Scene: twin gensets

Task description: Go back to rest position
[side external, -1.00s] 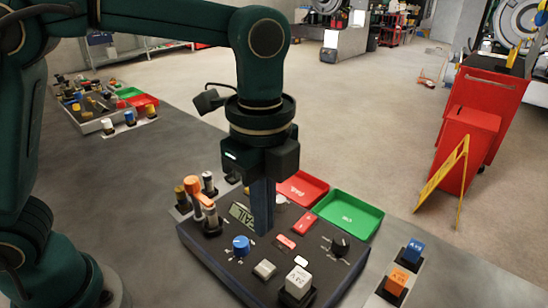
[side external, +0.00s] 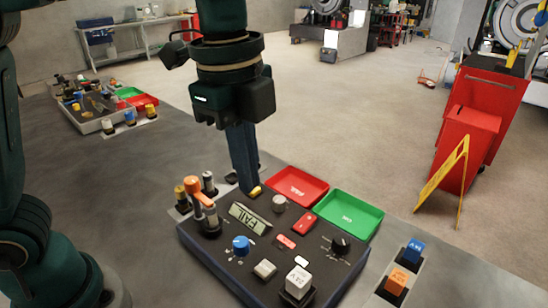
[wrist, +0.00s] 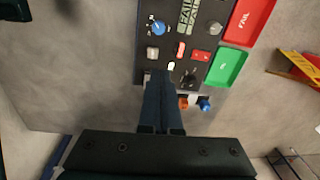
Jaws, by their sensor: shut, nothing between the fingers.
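My gripper (side external: 248,186) is shut and empty, its dark blue fingers pointing down above the back edge of the near control panel (side external: 215,262). In the wrist view the fingers (wrist: 162,130) are together and cover the panel's lower part. The panel bears a display (side external: 249,217) reading FAIL, a blue knob (side external: 241,244), a black knob (side external: 340,244), a red button (side external: 305,223) and a white block (side external: 298,281). An orange-topped lever (side external: 197,190) stands at its left.
A red FAIL tray (side external: 297,185) and a green tray (side external: 348,214) lie behind the panel. Blue (side external: 413,251) and orange (side external: 397,281) blocks stand at right. A second panel (side external: 95,118) sits far left. A red cabinet (side external: 470,140) and yellow stand (side external: 444,184) are on the floor.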

